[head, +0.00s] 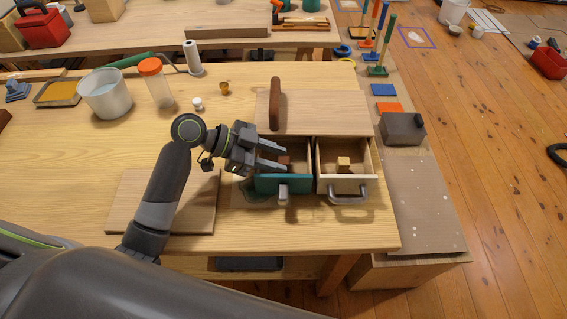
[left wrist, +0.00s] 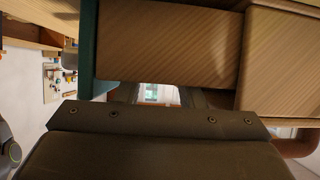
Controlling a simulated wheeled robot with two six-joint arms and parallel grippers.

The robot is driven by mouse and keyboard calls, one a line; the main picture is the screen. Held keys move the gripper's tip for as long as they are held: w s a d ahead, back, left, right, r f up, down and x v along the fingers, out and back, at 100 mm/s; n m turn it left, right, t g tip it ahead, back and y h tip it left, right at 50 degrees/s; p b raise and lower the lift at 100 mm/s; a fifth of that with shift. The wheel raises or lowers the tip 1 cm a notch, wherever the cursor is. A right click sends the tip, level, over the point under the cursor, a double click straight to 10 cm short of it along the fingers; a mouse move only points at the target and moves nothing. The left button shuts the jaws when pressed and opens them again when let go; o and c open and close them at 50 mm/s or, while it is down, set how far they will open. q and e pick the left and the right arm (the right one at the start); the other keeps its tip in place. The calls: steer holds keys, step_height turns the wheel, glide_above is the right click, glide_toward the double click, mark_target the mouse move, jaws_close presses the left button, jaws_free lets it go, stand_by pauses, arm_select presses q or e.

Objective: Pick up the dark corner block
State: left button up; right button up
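A small dark brown block (head: 284,160) shows inside the open teal-fronted drawer (head: 284,185), partly hidden by my left gripper's fingers. My left gripper (head: 286,159) reaches in from the left at this drawer, its two fingers spread and pointing right. The block appears beyond or between the fingertips; I cannot tell whether they touch it. The left wrist view shows a brown wooden surface and a teal edge (left wrist: 88,50) close by, but I cannot make out the block there. My right gripper is not in view.
A cream drawer (head: 347,184) stands open beside the teal one, with a light wooden block (head: 344,162) inside. A flat board (head: 150,205) lies under my arm. A grey box (head: 402,128) stands at the right.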

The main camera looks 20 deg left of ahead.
arm_select(q)
steer(key=c, duration=0.7)
steer(key=shift+r, duration=0.15)
steer(key=shift+c, duration=0.2)
